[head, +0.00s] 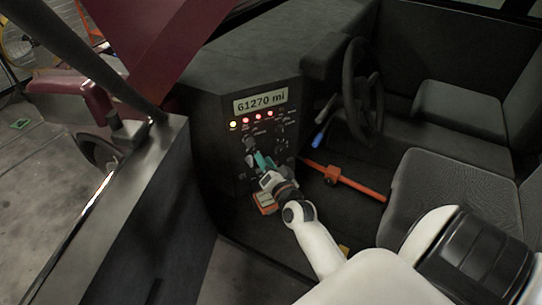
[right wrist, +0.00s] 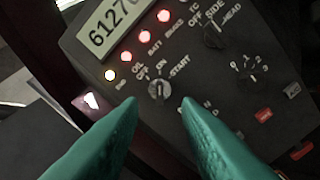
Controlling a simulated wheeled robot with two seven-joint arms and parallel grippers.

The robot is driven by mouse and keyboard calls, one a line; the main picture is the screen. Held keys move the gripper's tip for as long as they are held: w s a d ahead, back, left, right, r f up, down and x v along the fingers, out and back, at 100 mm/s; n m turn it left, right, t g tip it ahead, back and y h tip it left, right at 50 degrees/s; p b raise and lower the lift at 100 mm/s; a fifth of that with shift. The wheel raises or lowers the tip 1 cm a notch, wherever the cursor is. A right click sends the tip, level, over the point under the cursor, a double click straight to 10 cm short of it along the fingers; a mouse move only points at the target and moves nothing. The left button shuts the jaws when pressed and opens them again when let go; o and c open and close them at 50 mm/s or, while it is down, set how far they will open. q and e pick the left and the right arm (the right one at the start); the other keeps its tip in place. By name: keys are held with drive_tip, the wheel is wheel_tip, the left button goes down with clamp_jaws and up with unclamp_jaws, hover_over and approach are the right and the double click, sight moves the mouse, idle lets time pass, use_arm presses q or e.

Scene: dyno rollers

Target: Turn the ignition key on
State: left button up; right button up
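The ignition key switch (right wrist: 159,90) is a small round grey knob on the dark dashboard panel, with OFF, ON and START marked around it. It also shows in the head view (head: 249,143), just above my gripper's fingers. I cannot tell surely which mark it points at. My right gripper (right wrist: 160,103) has two green fingers, spread apart and empty, with a tip on either side below the knob in the picture. In the head view the right gripper (head: 262,160) is close to the panel; contact cannot be told. My left gripper is not in view.
A display (head: 260,101) reads 61270 mi, above a lit yellow lamp (head: 234,126) and several lit red lamps. Other knobs (right wrist: 248,72) and switches sit beside the ignition. A steering wheel (head: 362,92), an orange lever (head: 345,180) and a seat (head: 450,185) stand to the right.

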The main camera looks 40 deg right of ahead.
drive_tip(key=shift+v, duration=2.05)
drive_tip(key=shift+f, duration=0.1)
